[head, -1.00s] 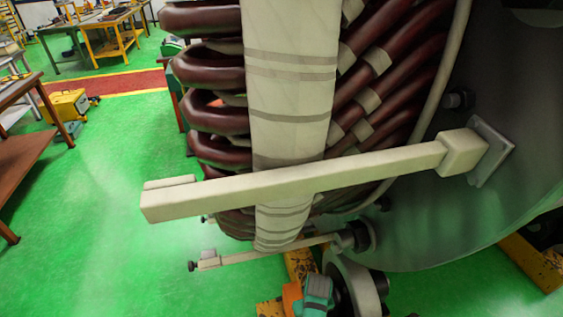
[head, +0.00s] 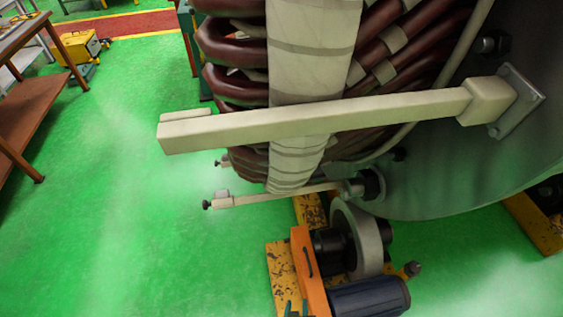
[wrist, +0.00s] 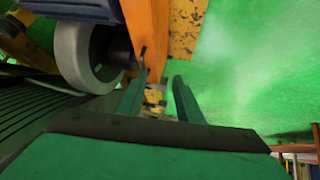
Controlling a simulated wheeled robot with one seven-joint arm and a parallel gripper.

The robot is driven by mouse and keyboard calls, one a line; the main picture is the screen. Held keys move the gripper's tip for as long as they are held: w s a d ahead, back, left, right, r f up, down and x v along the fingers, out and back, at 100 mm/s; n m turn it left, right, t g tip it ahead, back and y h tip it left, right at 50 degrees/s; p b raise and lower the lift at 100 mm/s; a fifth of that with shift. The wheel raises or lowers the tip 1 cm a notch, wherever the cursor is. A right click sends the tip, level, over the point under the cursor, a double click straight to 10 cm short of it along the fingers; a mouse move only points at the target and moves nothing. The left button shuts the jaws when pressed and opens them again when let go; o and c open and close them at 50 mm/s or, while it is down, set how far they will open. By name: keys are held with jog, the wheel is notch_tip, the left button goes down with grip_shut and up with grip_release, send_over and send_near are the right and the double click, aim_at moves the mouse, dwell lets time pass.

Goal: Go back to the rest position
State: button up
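My gripper (wrist: 158,97) shows in the wrist view with its two green fingers apart and nothing visible between them. An orange bracket (wrist: 146,35) and a grey roller wheel (wrist: 85,55) lie beyond the fingers. In the head view, two small dark green tips (head: 296,308) at the bottom edge look like my fingertips, in front of the orange bracket (head: 304,262). The rest of my arm is out of that view. The stator (head: 235,95), with dark red coils and a pale wrapped band (head: 313,55), fills the upper middle.
A beige bar (head: 310,122) juts left across the stator, with a thinner bar (head: 270,198) below. A motor (head: 370,298) and roller (head: 360,240) sit under it. A brown bench (head: 25,150) stands left. Green floor (head: 110,230) between is clear.

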jog(key=s+a+r+t, duration=0.1)
jog(key=s+r, duration=0.3)
jog(key=r, duration=0.5)
jog(key=s+a+r+t, duration=0.2)
jog(key=s+r+t, duration=0.1)
jog(key=r, duration=0.6)
jog(key=s+a+r+m+t+y, duration=0.1)
jog(key=s+a+r+t, duration=0.1)
jog(key=s+r, duration=0.3)
notch_tip(320, 180, up, 5)
jog(key=shift+s+a+f+t, duration=0.15)
jog(key=shift+s+t, duration=0.2)
jog(key=shift+t, duration=0.25)
